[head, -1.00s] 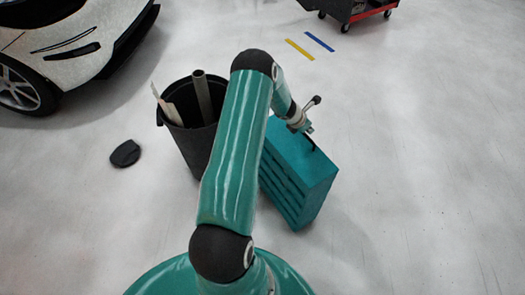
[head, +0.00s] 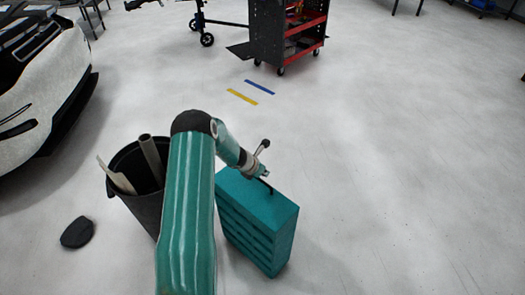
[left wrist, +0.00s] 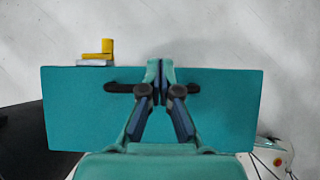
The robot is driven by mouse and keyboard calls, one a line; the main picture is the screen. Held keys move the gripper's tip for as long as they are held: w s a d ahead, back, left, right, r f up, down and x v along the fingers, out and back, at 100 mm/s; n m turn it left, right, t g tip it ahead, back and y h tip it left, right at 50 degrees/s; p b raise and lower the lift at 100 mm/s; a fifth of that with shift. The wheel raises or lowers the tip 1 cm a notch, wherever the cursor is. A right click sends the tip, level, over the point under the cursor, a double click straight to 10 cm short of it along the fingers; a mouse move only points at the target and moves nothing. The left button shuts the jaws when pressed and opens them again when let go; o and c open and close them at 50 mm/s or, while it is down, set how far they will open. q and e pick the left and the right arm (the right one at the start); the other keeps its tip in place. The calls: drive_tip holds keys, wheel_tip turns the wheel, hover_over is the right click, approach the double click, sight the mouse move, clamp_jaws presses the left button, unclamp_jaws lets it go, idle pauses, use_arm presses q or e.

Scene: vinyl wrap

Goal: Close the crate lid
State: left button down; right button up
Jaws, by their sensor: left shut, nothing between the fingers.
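The teal crate (head: 255,240) stands on the floor just right of my left arm, with ridged sides. Its flat teal lid (head: 283,207) lies across the top, and I see no gap under it from here. The lid fills the middle of the left wrist view (left wrist: 85,125). A dark handle (left wrist: 120,87) runs across the lid there. My left gripper (head: 267,178) is at the lid, its fingers (left wrist: 160,72) shut and empty over the middle of the handle. I cannot tell whether the fingers touch it. My right gripper is out of view.
A black bin (head: 137,190) with long pieces in it stands left of my arm. A dark flat object (head: 77,232) lies on the floor. A red and black tool cart (head: 290,35) and a white car (head: 40,90) stand farther off. Floor on the right is clear.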

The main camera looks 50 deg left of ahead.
use_arm(q)
drive_tip(key=w+a+r+p, duration=0.1)
drive_tip(key=w+r+p, duration=0.3)
drive_tip(key=r+p, duration=0.6)
drive_tip(key=shift+w+r, duration=0.35)
drive_tip(key=shift+w, duration=0.05)
drive_tip(key=shift+w, duration=0.1)
